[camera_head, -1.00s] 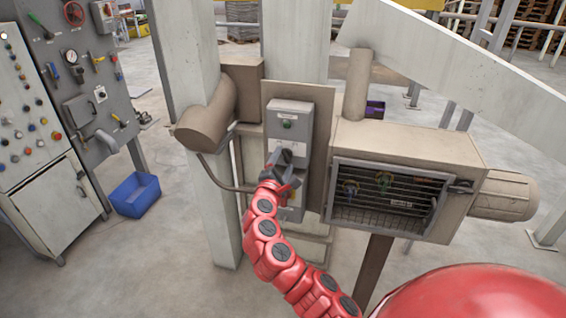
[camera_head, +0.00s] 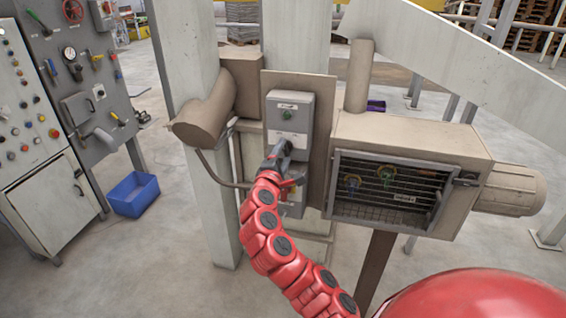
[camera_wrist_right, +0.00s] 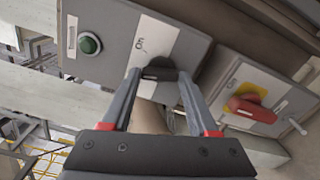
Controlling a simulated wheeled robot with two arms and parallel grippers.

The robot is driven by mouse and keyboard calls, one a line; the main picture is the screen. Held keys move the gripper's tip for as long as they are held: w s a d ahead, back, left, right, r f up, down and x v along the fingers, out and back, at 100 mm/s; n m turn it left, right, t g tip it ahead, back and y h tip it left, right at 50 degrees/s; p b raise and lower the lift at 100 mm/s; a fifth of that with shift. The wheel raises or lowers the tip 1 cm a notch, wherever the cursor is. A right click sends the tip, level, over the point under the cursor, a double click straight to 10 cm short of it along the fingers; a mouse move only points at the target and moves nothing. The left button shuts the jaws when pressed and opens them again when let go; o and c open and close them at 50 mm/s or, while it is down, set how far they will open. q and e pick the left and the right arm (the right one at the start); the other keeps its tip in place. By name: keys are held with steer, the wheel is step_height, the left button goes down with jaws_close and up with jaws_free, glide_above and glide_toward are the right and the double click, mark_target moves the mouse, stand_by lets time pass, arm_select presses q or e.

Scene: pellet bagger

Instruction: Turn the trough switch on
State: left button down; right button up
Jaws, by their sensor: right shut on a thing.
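The trough switch looks to be the grey box (camera_head: 296,104) on the post's panel, with a green lamp (camera_head: 287,115) and a small label too fine to read. In the right wrist view its black knob (camera_wrist_right: 160,70) sits on a pale plate beside the word "On". My right gripper (camera_wrist_right: 161,76) is shut on this knob, one finger on each side. I cannot tell exactly which way the knob points. My left gripper is not in view.
Just below is a second grey box with a red knob on a yellow plate (camera_wrist_right: 255,95). A beige housing with a grille (camera_head: 410,138) stands close on the right. A brown cylinder (camera_head: 205,118) juts out on the left. A blue bin (camera_head: 134,194) lies on the floor.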

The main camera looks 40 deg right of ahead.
steer(key=m+b, duration=0.2)
steer(key=b, duration=0.1)
steer(key=m+b, duration=0.3)
steer(key=b, duration=0.1)
steer(key=m+b, duration=0.2)
steer(key=b, duration=0.2)
steer(key=shift+f+m, duration=0.3)
steer(key=shift+f, duration=0.05)
steer(key=shift+r+m+b, duration=0.2)
steer(key=shift+m+b, duration=0.6)
steer(key=shift+b, duration=0.15)
steer(key=o, duration=1.4)
steer(key=shift+r, duration=0.1)
